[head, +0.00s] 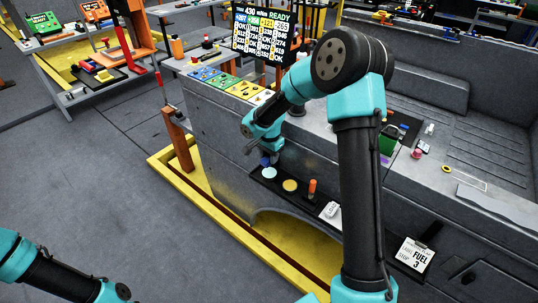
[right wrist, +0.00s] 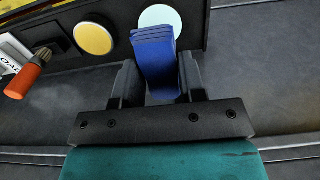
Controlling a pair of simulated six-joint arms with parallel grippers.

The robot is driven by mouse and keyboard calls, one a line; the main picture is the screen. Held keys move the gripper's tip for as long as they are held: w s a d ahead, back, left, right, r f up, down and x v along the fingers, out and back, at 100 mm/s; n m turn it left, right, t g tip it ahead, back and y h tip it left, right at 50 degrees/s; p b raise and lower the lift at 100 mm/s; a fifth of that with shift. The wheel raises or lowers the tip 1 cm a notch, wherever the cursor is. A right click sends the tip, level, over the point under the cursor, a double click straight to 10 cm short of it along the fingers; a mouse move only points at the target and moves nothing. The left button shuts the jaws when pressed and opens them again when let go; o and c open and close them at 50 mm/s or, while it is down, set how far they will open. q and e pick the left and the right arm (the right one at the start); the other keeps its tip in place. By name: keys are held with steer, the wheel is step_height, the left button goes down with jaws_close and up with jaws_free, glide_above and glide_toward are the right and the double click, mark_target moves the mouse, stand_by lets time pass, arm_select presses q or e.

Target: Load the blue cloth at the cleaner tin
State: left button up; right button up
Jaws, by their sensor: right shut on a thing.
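My right gripper (head: 268,152) is shut on the blue cloth (right wrist: 158,55), a folded dark-blue strip standing up between the two fingers in the right wrist view. The cloth's far end overlaps a pale cyan disc (right wrist: 160,18); I cannot tell whether they touch. In the head view the pale disc (head: 269,173) lies on a dark ledge just below the gripper. A yellow disc (head: 290,185) is beside it. I cannot make out which thing is the cleaner tin. Part of my left arm shows at the lower left, but its gripper is out of view.
An orange-topped cylinder (head: 312,186) and a white label (head: 330,210) sit farther right along the dark ledge (head: 347,228). A "FUEL 3" card (head: 415,254) hangs at the lower right. A lit board (head: 264,35) stands behind. The floor at left is clear.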

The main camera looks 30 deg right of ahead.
mark_target(269, 172)
steer(key=shift+f, duration=2.8)
steer(key=shift+f, duration=0.6)
stand_by(0.4)
steer(key=shift+r, duration=3.6)
